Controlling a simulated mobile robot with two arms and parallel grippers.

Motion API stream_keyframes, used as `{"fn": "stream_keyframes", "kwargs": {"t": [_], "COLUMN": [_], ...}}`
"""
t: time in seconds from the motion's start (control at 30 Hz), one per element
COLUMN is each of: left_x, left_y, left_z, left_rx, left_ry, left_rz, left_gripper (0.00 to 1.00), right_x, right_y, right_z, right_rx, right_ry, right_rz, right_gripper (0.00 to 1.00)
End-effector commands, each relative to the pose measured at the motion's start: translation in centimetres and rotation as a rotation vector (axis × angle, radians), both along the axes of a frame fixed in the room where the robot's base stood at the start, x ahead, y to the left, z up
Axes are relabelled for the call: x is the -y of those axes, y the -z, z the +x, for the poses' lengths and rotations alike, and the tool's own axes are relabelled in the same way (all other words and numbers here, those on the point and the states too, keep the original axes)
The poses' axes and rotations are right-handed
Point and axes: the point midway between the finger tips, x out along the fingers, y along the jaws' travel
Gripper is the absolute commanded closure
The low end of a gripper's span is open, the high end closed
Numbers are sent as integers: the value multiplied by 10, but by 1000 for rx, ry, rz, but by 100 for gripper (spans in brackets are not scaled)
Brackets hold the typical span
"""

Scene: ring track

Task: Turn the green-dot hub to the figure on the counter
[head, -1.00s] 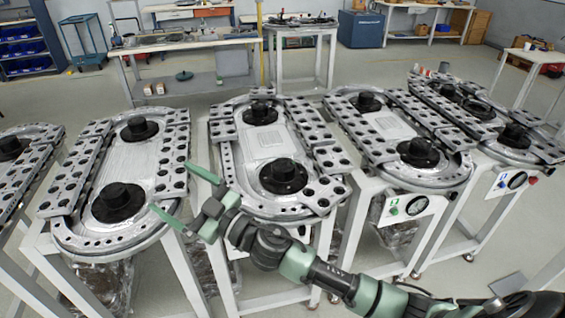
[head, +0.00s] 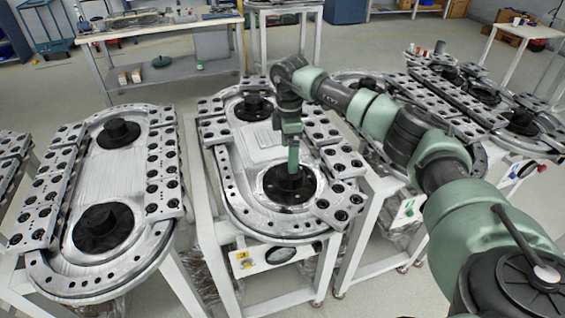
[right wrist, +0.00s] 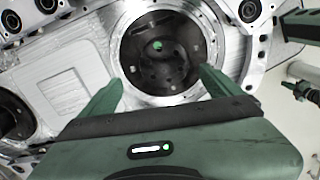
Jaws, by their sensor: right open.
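The green-dot hub (right wrist: 157,72) is a dark round hub in a bright metal ring, with a green dot on its top, in the right wrist view. In the head view it is the near black hub (head: 275,189) of the middle track, partly hidden by my right gripper (head: 292,166). In the right wrist view the right gripper (right wrist: 161,79) is open, one finger towards each side of the hub; contact cannot be told. The counter (head: 281,254) is a dark round window on the track's front panel; its figure is too small to read. My left gripper is not recognisable.
The middle track's far hub (head: 254,108) stands behind. Similar tracks stand close by, one on the left (head: 120,215) and others on the right, partly behind my arm. A workbench (head: 160,35) is at the back. Floor shows between the stands.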

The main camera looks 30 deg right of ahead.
Motion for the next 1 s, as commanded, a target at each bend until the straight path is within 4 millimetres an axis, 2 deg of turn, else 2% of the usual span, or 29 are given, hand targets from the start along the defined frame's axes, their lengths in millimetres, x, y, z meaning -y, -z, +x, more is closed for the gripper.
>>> {"fn": "stream_keyframes", "kwargs": {"t": [0.2, 0.3, 0.43, 0.63, 0.77, 0.87, 1.0], "left_x": [-2, -3, -3, 0, 0, -1, -1], "left_y": [-9, -12, -14, -16, -16, -16, -15], "left_z": [-48, -59, -52, -19, -18, -24, -32], "left_rx": [-66, -81, -71, -23, -22, -30, -43], "left_ry": [0, 0, 0, 0, 0, 0, 0], "left_rz": [5, 7, 5, 1, 1, 2, 2], "left_gripper": [100, 100, 100, 100, 100, 100, 100], "right_x": [-2, -2, -2, -2, -2, -3, -3], "right_y": [35, 50, 63, 70, 69, 69, 69], "right_z": [-1, -1, -1, -1, -1, -1, 0], "right_rx": [-4, -3, 0, 2, 2, 2, 2], "right_ry": [-4, -5, -4, -6, -6, -6, -7], "right_rz": [4, 5, 4, 6, 6, 6, 6], "right_gripper": [6, 6, 6, 6, 6, 29, 68]}}
